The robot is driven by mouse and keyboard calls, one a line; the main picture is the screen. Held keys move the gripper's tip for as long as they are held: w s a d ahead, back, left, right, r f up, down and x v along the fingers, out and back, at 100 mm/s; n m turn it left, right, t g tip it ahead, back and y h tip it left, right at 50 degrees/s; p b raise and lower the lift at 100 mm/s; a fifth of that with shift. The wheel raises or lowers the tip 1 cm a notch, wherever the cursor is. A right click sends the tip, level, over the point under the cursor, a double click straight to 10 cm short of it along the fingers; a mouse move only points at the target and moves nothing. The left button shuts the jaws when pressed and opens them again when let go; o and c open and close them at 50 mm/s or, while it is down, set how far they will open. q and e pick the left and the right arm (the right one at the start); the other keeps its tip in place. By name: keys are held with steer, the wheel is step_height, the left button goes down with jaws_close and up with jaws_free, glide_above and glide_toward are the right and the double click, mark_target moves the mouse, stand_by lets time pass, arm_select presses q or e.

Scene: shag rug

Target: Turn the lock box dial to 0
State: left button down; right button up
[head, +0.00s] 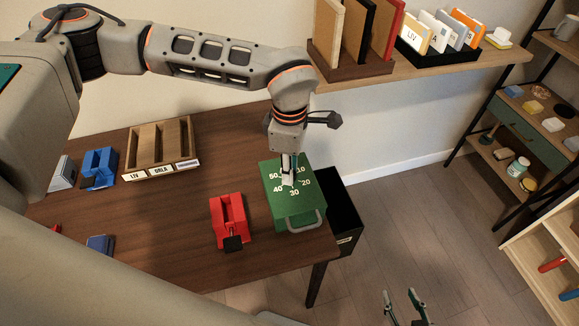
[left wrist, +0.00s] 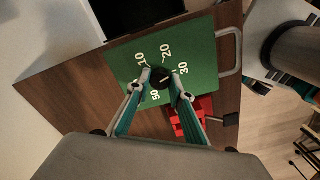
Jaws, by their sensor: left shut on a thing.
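The green lock box (head: 280,208) stands near the right end of the wooden table, with a grey handle at its front. Its top bears white numbers 10, 20, 30, 40 and 50 in a ring; the place of the 0 is covered by my gripper. The dial (left wrist: 160,77) is a dark round knob in the ring's middle. My left gripper (head: 289,180) points down from above, and in the left wrist view its two fingers (left wrist: 161,84) close on the knob from both sides. I cannot tell which number the dial points at. My right gripper (head: 404,300) is open and empty, low over the floor.
A red device (head: 230,220) stands just left of the box. A wooden tray (head: 136,150) and a blue device (head: 98,168) are further left. A black bin (head: 345,225) stands beyond the table's right edge. A shelf (head: 430,80) with books hangs behind my arm.

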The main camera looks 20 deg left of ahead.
arm_select(q)
steer(key=n, duration=0.4)
steer(key=shift+n, duration=0.3)
steer(key=n, duration=0.2)
steer(key=shift+n, duration=0.4)
steer(key=n, duration=0.4)
steer(key=shift+n+p, duration=0.3)
steer(key=n, duration=0.4)
steer(key=shift+w+n, duration=0.1)
steer(key=shift+n, duration=0.2)
steer(key=n, duration=0.3)
steer(key=shift+n, duration=0.3)
steer(key=n, duration=0.8)
steer(key=shift+n, duration=0.4)
steer(key=shift+r+n+p, duration=0.1)
steer(key=shift+n+p, duration=0.25)
steer(key=shift+n, duration=1.55)
arm_select(e)
steer(key=shift+w+r, duration=0.15)
steer(key=shift+r, duration=0.4)
steer(key=shift+w+r, duration=0.15)
steer(key=shift+r, duration=0.35)
